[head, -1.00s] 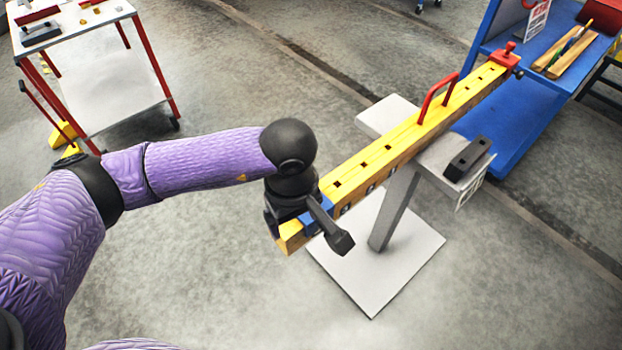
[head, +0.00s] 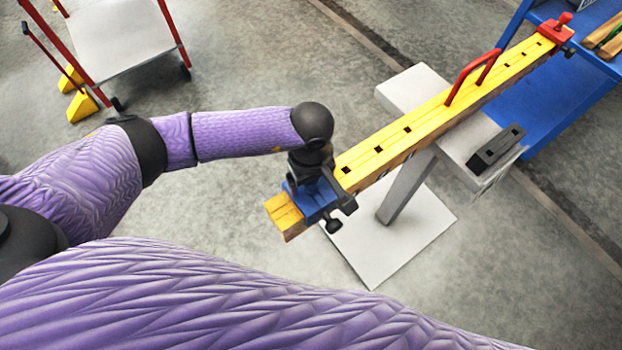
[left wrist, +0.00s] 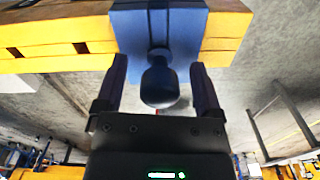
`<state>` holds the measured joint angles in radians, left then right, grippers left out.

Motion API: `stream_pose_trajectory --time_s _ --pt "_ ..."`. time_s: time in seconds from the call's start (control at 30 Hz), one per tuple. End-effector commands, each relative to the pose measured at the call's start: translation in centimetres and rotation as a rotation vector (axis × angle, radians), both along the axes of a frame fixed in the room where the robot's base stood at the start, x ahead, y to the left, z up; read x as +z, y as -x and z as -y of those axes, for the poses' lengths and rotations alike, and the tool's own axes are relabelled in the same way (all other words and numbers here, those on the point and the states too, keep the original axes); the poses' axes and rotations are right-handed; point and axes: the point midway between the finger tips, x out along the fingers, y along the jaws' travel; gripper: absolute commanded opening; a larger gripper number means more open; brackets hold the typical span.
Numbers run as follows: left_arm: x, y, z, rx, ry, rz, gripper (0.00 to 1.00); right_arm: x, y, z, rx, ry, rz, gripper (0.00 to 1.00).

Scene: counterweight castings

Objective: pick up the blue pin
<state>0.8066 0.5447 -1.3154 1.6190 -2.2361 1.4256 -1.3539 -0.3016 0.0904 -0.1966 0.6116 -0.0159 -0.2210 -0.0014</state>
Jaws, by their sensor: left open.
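The blue pin (left wrist: 160,85) shows in the left wrist view as a dark blue rounded knob in front of a blue block (left wrist: 158,28) on the yellow beam. My left gripper (left wrist: 158,72) is open, with one finger on each side of the knob; I cannot tell whether either touches it. In the head view my left gripper (head: 317,192) is over the blue block (head: 322,207) near the beam's near end, and it hides the pin. My right gripper is not in view.
The yellow beam (head: 425,122) rests on a grey stand (head: 415,88). It carries a red handle (head: 468,78) and a red block (head: 556,33) with a red pin at its far end. A black block (head: 496,148) lies beside it. A white cart (head: 118,40) stands at back left.

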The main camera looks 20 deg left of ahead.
Motion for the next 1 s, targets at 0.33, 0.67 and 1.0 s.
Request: stream_pose_trajectory --time_s 0.33,0.67,1.0 --pt "-0.3 0.0 0.0 0.0 0.0 0.001 0.62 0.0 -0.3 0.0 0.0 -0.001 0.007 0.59" --pt "-0.2 0.0 0.0 0.001 0.0 0.001 0.0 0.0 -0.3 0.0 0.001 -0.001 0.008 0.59" --pt "1.1 -0.1 0.0 0.0 0.002 0.005 0.0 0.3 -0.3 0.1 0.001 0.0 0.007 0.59"
